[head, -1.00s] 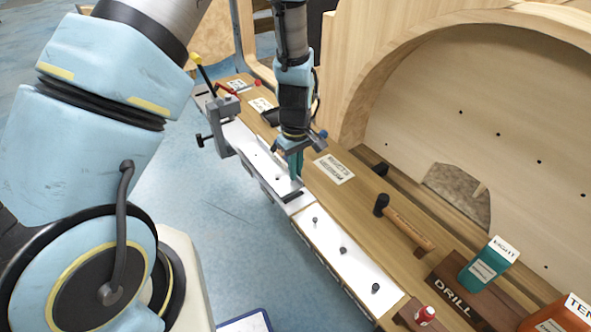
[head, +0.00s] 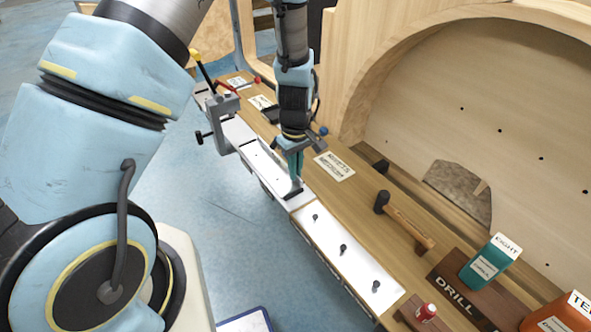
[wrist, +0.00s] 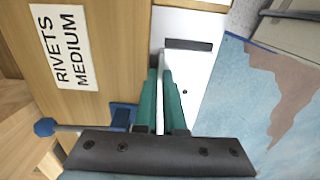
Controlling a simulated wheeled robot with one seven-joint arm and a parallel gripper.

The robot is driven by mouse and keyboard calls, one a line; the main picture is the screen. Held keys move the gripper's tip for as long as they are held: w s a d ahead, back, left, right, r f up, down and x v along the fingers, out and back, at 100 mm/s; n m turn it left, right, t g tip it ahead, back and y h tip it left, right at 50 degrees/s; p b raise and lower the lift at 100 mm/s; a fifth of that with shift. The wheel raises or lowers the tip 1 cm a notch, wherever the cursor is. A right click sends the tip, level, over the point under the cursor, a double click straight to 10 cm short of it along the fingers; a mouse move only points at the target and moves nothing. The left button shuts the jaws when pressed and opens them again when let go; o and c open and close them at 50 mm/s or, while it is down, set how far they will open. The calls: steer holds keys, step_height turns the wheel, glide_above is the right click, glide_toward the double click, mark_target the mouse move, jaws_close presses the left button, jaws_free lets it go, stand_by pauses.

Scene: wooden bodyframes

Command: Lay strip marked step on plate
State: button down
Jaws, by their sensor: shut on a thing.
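My gripper (head: 294,182) points down over the row of white pieces along the bench's left edge. In the wrist view its teal fingers (wrist: 160,80) are close together with a narrow pale sliver between them, which I take to be the strip. Its shape and any "step" marking are hidden or unreadable. Below the fingers lies a long white plate (head: 256,152), with small dark holes. A dark bar shows on the white surface in the wrist view (wrist: 188,44). A second white plate (head: 330,262) with three dark pegs lies nearer. I cannot tell whether the held piece touches the plate.
A grey clamp (head: 222,120) stands at the far plate end. A wooden arch frame (head: 480,120) rises at right.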

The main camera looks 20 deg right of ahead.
steer(key=c, duration=0.9)
jaws_free()
step_height(320, 180, up, 11)
steer(key=shift+f+b, duration=0.1)
steer(key=shift+b, duration=0.8)
steer(key=a+r+m, duration=0.1)
steer(key=a+r, duration=0.2)
steer(key=a, duration=0.7)
steer(key=a+r+m+t, duration=0.1)
steer(key=a+r, duration=0.2)
steer(key=a, duration=0.7)
steer(key=a+r+m, duration=0.1)
steer(key=a+r, duration=0.1)
steer(key=a, duration=0.8)
steer(key=shift+w+a+r+t, duration=0.15)
steer(key=shift+r+t, duration=0.15)
steer(key=shift+r, duration=0.1)
